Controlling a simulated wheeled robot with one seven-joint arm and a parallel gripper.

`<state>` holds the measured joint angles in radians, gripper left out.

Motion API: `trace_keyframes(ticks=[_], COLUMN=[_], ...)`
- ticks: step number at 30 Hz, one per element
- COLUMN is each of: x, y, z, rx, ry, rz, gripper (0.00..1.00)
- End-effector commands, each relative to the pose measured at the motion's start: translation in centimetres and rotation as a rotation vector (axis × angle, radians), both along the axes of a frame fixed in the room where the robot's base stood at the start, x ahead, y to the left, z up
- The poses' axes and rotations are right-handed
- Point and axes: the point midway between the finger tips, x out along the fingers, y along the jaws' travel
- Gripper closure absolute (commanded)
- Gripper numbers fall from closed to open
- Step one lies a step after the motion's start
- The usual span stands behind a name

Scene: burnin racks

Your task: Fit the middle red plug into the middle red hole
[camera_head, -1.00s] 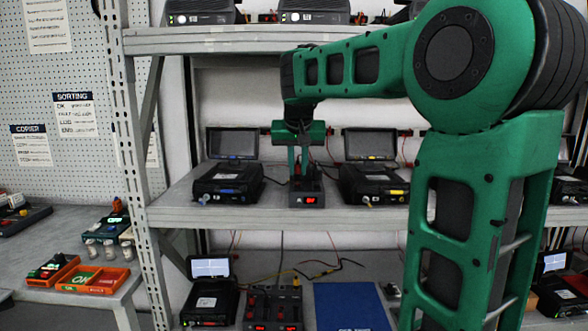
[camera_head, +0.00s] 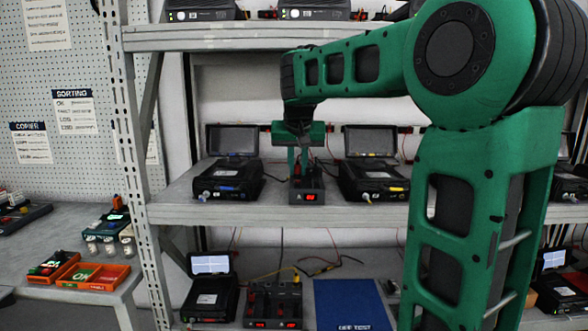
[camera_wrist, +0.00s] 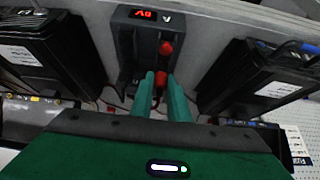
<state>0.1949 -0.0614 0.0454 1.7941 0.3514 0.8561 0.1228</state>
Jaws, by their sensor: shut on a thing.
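A dark box with a red lit display (camera_head: 308,197) stands on the middle shelf between two open black cases; it also shows in the wrist view (camera_wrist: 125,50), marked A. My gripper (camera_head: 298,172) points down over this box. In the wrist view its two green fingers (camera_wrist: 157,88) are shut on a red plug (camera_wrist: 160,78), low against the box's top. Another red plug (camera_wrist: 166,47) stands on the box nearer the display. The hole under the held plug is hidden by the fingers, so I cannot tell how deep the plug sits.
Black cases with open lids stand left (camera_head: 227,178) and right (camera_head: 372,180) of the box, close to my gripper. A second box with red plugs (camera_head: 272,306) and a blue board (camera_head: 350,305) are on the shelf below. The upper shelf (camera_head: 230,40) is overhead.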

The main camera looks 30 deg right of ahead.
Motion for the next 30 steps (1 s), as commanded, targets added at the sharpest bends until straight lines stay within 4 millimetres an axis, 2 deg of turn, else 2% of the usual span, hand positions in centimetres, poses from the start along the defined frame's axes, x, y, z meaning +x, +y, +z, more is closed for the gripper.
trace_keyframes(ticks=[16,17,19,25,26,27,28,30], x=[0.01,0.01,0.02,0.01,0.01,0.01,0.01,0.00], y=[0.01,0.01,0.01,0.02,0.02,0.02,0.02,0.00], z=[-0.50,-0.50,-0.50,-0.49,-0.51,-0.51,-0.51,-0.51], rx=[0.000,0.000,0.000,0.000,0.000,0.000,0.000,0.000], ry=[0.000,0.000,0.000,0.000,0.000,0.000,0.000,0.000], rz=[0.000,0.000,0.000,0.000,0.000,0.000,0.000,0.000], gripper=[1.00,0.80,0.63,0.63,0.61,0.51,0.47,0.47])
